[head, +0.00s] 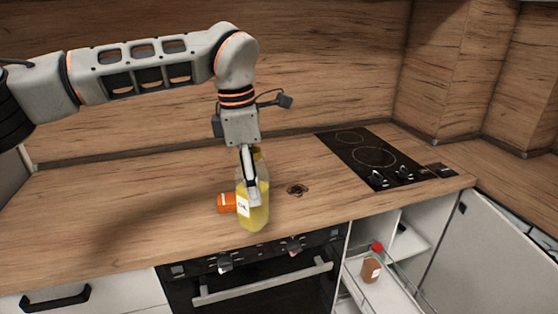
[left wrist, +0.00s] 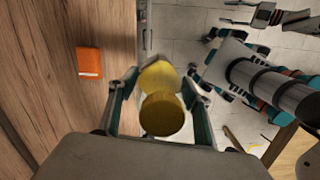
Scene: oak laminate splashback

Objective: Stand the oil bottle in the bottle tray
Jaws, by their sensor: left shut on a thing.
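The oil bottle (head: 254,214) is yellow with a white label and stands upright near the counter's front edge in the head view. My left gripper (head: 250,192) is shut on it from above. In the left wrist view the bottle's yellow cap (left wrist: 161,113) shows between the fingers of the left gripper (left wrist: 158,112). I cannot tell whether its base touches the counter. The bottle tray (head: 372,288) is in the pulled-out unit at lower right in the head view. A brown bottle with a red cap (head: 371,266) stands in it. What looks like my right gripper (left wrist: 238,12) is at the wrist view's top right.
An orange container (head: 227,203) is just left of the oil bottle on the counter (head: 120,215); it also shows in the left wrist view (left wrist: 88,62). A black hob (head: 375,158) is at right. An open cabinet door (head: 475,260) is right of the tray. An oven (head: 260,285) is below the counter.

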